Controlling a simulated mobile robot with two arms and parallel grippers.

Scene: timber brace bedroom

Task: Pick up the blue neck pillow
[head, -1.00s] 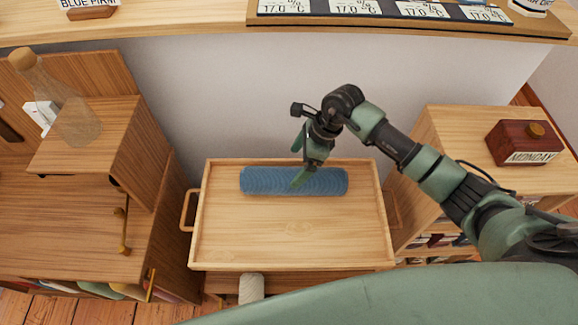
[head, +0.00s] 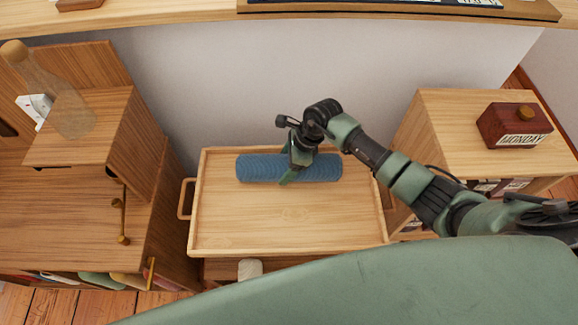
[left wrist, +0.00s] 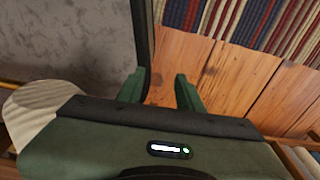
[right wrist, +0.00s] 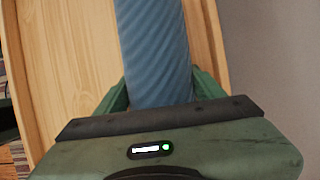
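The blue neck pillow (head: 325,167) is a ribbed blue roll lying along the back of a wooden tray (head: 240,235). My right gripper (head: 288,166) is over the roll, left of its middle. In the right wrist view the pillow (right wrist: 155,45) runs between the fingers of the right gripper (right wrist: 160,85). A finger lies against each side, with no clear gap. The pillow still appears to rest in the tray. My left gripper (left wrist: 160,88) is partly open and empty above the floor, and it is out of the head view.
A wooden cabinet with a glass bottle (head: 68,105) stands left of the tray. A wooden unit (head: 440,115) with a dark red calendar block (head: 514,125) stands on the right. A ledge (head: 180,22) crosses the back. A pale round object (head: 250,268) is under the tray's front.

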